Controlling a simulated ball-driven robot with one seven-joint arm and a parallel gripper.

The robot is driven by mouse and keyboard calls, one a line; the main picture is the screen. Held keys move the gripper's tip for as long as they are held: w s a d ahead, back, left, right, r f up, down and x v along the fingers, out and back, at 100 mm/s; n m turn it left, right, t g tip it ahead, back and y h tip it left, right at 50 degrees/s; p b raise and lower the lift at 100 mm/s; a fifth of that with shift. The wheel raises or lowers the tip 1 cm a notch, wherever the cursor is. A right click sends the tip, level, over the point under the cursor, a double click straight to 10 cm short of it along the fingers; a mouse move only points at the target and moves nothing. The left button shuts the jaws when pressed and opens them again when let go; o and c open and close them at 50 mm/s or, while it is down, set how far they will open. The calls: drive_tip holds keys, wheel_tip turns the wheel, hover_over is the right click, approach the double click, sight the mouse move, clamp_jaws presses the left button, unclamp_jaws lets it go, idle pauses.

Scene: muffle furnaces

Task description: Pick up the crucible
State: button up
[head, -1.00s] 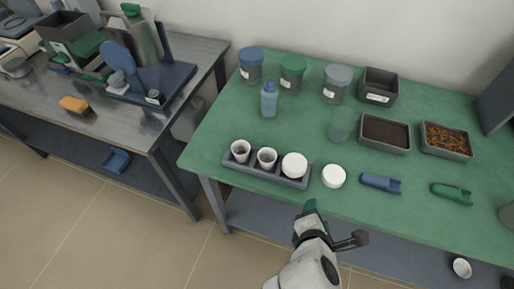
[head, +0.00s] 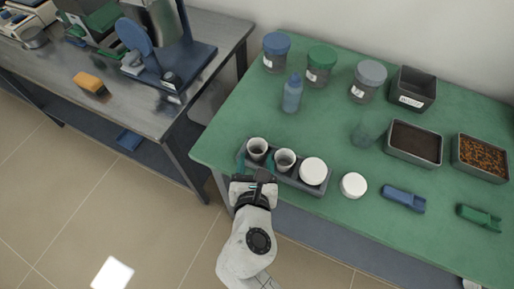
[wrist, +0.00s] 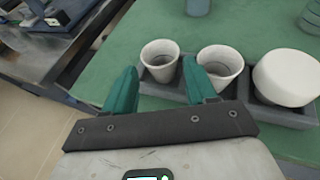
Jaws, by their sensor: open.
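Two open pale crucibles stand upright in a dark grey holder (head: 322,191) near the green table's front edge: the left crucible (head: 257,146) and the middle crucible (head: 286,157). A white-topped crucible (head: 313,171) fills the right slot. My gripper (head: 256,164) is open at the holder's left end. In the wrist view, the left crucible (wrist: 159,58) appears between the teal fingertips (wrist: 162,72), just ahead of them. The right fingertip shows in front of the gap toward the middle crucible (wrist: 221,62). I cannot tell whether either finger touches a crucible.
A round white lid (head: 353,186) lies right of the holder. A blue scoop (head: 404,199) and a green scoop (head: 479,217) lie farther right. A blue bottle (head: 292,93), lidded jars and trays stand behind. A steel bench (head: 175,119) is at the left.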

sight(258, 141)
drive_tip(key=shift+x, duration=3)
drive_tip(key=shift+r, duration=0.1)
drive_tip(key=shift+d, duration=0.1)
drive_tip(key=shift+c, duration=0.2)
drive_tip(key=c, duration=0.7)
drive_tip(key=shift+o, duration=0.2)
drive_tip(key=shift+r, duration=0.15)
drive_tip(key=shift+r, duration=0.6)
drive_tip(key=s+d+r+p, duration=0.1)
drive_tip(key=s+r+p, duration=0.1)
drive_tip(key=s+r, duration=0.9)
drive_tip(key=v, duration=0.3)
drive_tip(key=shift+f, duration=0.25)
